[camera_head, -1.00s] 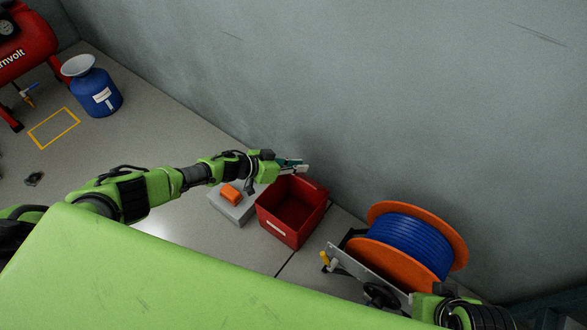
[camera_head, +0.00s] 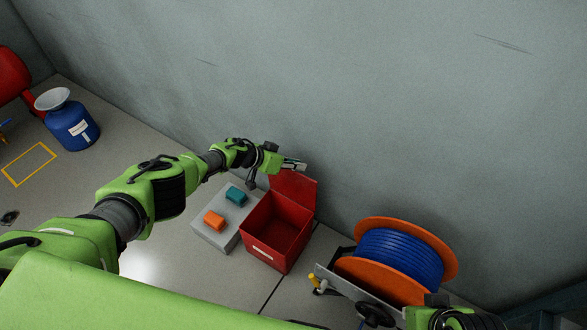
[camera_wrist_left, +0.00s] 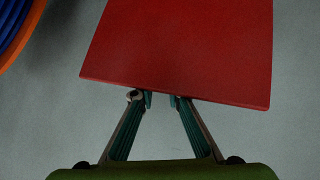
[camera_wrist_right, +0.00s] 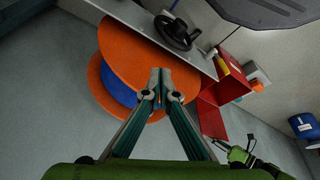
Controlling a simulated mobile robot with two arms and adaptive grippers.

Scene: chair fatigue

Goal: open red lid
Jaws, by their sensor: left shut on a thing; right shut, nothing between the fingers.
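The red lid (camera_head: 295,188) stands raised at the back edge of the red box (camera_head: 268,255), whose top is open and inside looks empty. My left gripper (camera_head: 294,166) is at the lid's upper edge. In the left wrist view the lid (camera_wrist_left: 180,50) fills the upper middle, and my left gripper (camera_wrist_left: 163,98) is shut on its near edge. My right gripper (camera_wrist_right: 160,78) is shut and empty. In the right wrist view it is in front of the cable reel, with the box (camera_wrist_right: 212,105) off to the right.
A grey block (camera_head: 209,233) with an orange button (camera_head: 214,220) and a teal button (camera_head: 236,196) stands left of the box. The orange and blue cable reel (camera_head: 400,258) stands to its right. The wall (camera_head: 400,110) is close behind. A blue container (camera_head: 72,128) stands far left.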

